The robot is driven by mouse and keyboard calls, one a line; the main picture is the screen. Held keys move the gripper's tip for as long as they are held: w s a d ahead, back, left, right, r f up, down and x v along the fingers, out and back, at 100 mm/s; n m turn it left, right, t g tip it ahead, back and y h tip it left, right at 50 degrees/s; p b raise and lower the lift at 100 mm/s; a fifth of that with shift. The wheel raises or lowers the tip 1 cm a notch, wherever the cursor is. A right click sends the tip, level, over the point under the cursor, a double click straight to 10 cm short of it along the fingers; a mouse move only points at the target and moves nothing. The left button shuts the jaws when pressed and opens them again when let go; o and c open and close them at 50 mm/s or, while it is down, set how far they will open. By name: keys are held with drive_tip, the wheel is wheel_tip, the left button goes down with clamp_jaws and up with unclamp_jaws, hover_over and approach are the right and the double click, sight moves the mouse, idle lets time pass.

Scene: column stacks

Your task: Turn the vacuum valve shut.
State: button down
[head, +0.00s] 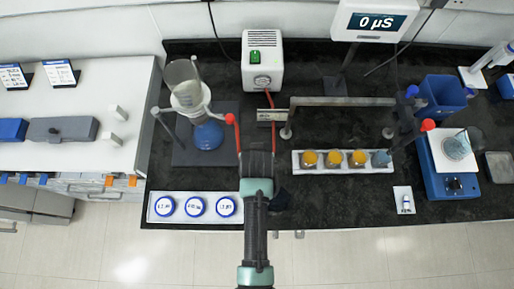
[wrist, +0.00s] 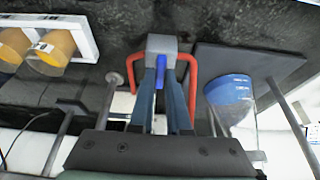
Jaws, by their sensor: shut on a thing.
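The vacuum valve is a grey block (wrist: 163,44) in the wrist view, with a red hose (wrist: 190,75) leaving each side. Its blue handle (wrist: 159,76) lies between the fingers of my gripper (wrist: 163,68), which is shut on it. In the picture the handle runs across the line between the two hose ends. How far it is turned is hard to tell. In the head view my gripper (head: 257,152) reaches over the dark bench and hides the valve. A red hose (head: 274,130) shows beside it, near the white pump box (head: 262,50) with a green switch.
A filter flask (head: 207,134) with blue liquid stands on a stand at left. A white tray (head: 343,170) with several small beakers lies at right. White-and-blue round dishes (head: 194,206) sit at the front left. A metal bar (head: 342,101) stands behind the tray.

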idle(0.4)
drive_tip(key=c, duration=0.9)
unclamp_jaws()
drive_tip(key=shift+r, duration=0.1)
drive_tip(key=b+v, duration=0.1)
drive_tip(key=v, duration=1.1)
drive_tip(key=shift+s+r+b, duration=0.25)
drive_tip(key=shift+r+b, duration=0.1)
drive_tip(key=shift+b, duration=0.05)
